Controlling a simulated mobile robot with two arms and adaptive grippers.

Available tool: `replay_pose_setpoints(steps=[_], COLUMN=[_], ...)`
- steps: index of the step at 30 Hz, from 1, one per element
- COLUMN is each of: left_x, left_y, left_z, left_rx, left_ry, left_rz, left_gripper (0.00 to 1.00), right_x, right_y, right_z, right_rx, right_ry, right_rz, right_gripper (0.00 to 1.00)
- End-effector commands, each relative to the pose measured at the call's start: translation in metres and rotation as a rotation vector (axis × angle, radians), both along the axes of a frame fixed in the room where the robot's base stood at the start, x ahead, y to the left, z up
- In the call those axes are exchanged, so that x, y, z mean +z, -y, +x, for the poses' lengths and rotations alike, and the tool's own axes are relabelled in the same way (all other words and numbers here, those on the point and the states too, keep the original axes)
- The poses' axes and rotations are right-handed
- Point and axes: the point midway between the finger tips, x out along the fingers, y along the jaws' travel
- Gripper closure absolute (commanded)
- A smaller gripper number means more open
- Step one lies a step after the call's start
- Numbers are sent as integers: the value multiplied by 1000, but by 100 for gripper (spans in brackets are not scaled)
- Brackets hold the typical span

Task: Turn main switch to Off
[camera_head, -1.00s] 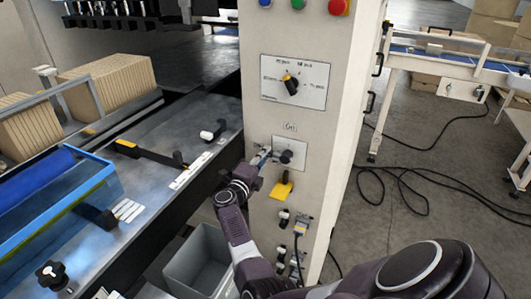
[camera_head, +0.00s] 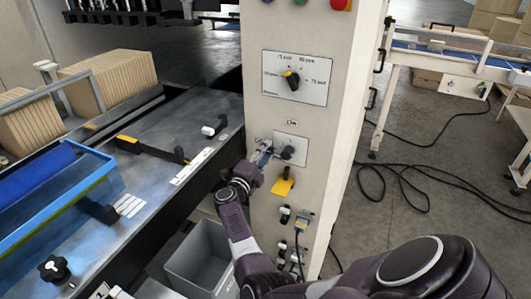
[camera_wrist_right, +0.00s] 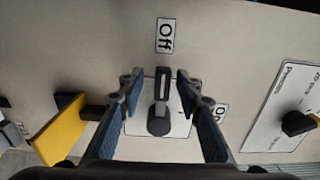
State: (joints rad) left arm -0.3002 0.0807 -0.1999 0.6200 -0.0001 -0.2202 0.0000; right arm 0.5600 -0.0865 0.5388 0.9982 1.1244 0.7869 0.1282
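The main switch (camera_head: 288,152) is a dark rotary knob on a white plate on the front of the cream cabinet. In the right wrist view its handle (camera_wrist_right: 163,84) points at the "Off" label (camera_wrist_right: 166,36); the "On" label (camera_wrist_right: 218,113) is to the right of the plate. My right gripper (camera_head: 265,156) is at the left of the knob in the head view. In the right wrist view the gripper (camera_wrist_right: 160,84) is open, with one finger on each side of the handle and gaps visible. My left gripper is not in view.
A yellow-handled control (camera_head: 283,186) sits just below the switch. A selector dial (camera_head: 292,80) is above it. Cables and connectors (camera_head: 303,220) are lower on the cabinet. A grey bin (camera_head: 200,262) stands below, and a machine bed (camera_head: 160,125) lies left.

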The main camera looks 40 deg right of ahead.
Motion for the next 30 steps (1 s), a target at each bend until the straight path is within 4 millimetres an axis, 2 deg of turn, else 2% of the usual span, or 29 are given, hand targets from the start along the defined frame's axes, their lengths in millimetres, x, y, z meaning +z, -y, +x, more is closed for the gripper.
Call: replay_pose_setpoints(steps=[8, 11, 22, 25, 30], left_x=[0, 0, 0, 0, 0], left_y=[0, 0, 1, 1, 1], left_z=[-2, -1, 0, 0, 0], left_rx=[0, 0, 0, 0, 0], left_ry=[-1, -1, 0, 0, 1], left_rz=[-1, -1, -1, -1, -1], left_gripper=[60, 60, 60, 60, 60], right_x=[6, 17, 85, 95, 101], right_y=[0, 0, 0, 0, 0], right_z=[1, 1, 1, 1, 1], right_rx=[-1, -2, -1, -1, 0], right_ry=[4, 7, 9, 5, 1], right_rz=[0, 1, 0, -1, -1], right_gripper=[68, 68, 68, 68, 68])
